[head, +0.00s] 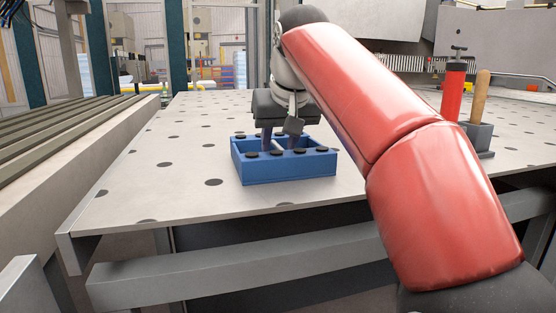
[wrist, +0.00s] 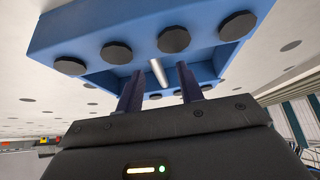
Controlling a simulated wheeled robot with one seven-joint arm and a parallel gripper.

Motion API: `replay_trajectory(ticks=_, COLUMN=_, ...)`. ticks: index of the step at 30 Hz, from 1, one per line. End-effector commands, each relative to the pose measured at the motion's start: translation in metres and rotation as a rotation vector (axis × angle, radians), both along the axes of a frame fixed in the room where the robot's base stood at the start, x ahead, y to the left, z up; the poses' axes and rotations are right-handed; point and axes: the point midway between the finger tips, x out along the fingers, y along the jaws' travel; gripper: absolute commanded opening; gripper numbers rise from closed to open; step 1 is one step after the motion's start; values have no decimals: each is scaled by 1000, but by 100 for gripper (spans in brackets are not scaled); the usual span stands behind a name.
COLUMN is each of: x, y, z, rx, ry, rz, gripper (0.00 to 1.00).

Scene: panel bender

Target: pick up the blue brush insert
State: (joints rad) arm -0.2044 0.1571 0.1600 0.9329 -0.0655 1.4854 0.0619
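The blue brush insert (head: 288,170) is a rectangular blue frame with round black discs along its rim, sitting on the perforated table. It also shows in the wrist view (wrist: 90,28), filling the upper part. My gripper (head: 281,142) is over the insert, its fingers pointing down into the frame's opening. In the wrist view my gripper (wrist: 158,85) has its two dark fingers apart. A thin pale bar (wrist: 158,72) shows between them, with a gap on each side. Whether the fingertips touch the insert is hidden in both views.
The perforated table (head: 140,185) is mostly clear around the insert. To the right, a dark holder (head: 481,139) stands with a red tool (head: 453,92) and a wooden handle (head: 480,95). Slatted rails (head: 60,150) run along the left, with a gap beside the table.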

Motion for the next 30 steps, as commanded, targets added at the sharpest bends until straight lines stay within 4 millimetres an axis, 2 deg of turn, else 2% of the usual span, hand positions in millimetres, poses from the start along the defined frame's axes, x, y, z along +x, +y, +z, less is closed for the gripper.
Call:
replay_trajectory(ticks=2, x=4, y=1, z=-7, rx=0, ry=-1, rz=0, gripper=37)
replay_trajectory(ticks=8, x=4, y=1, z=-6, rx=1, ry=-2, rz=0, gripper=37)
replay_trajectory(ticks=17, x=4, y=1, z=-6, rx=1, ry=-2, rz=0, gripper=0)
replay_trajectory(ticks=30, x=3, y=1, z=-3, rx=1, ry=-4, rz=0, gripper=0)
